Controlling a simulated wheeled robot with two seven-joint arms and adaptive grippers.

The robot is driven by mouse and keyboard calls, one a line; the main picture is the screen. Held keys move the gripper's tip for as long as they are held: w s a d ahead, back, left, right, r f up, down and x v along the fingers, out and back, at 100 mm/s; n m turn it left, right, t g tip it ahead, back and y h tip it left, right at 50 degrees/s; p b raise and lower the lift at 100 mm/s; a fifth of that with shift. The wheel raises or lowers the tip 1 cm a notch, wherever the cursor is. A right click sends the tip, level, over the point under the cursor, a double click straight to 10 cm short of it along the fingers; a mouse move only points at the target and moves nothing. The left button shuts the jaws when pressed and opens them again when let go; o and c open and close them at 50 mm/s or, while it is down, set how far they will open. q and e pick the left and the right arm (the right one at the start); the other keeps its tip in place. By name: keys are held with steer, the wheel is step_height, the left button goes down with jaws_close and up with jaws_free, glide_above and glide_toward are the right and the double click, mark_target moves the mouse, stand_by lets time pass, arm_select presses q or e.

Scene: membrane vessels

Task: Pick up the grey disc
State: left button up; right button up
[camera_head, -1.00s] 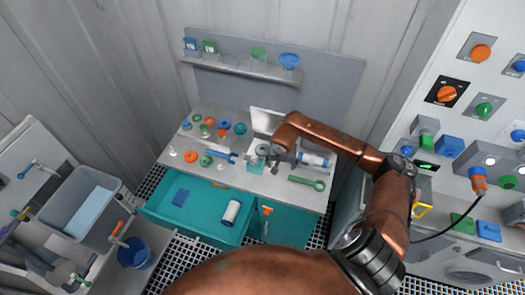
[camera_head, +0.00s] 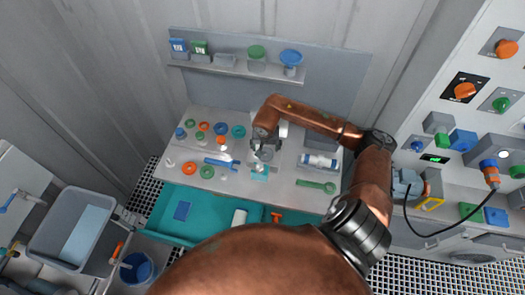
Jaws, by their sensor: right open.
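My right gripper (camera_head: 264,155) is over the middle of the grey workbench (camera_head: 285,195), pointing down, open and with nothing seen in it. Its fingers are small and dark here. A small teal item (camera_head: 260,173) lies just in front of the fingertips; I cannot tell if they touch. I cannot single out the grey disc with certainty; it may be hidden by the gripper or blend into the grey bench top. My left gripper is not in view.
An open teal drawer (camera_head: 160,220) juts out in front.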

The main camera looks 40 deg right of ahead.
mark_target(265, 153)
steer(key=p+x, duration=0.1)
steer(key=x, duration=0.1)
steer(key=shift+f, duration=0.4)
steer(key=x, duration=0.3)
steer(key=shift+f, duration=0.15)
steer(key=shift+f+p, duration=0.15)
steer(key=shift+p, duration=0.15)
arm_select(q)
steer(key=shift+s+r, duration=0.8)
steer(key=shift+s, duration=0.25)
arm_select(e)
steer(key=c, duration=1)
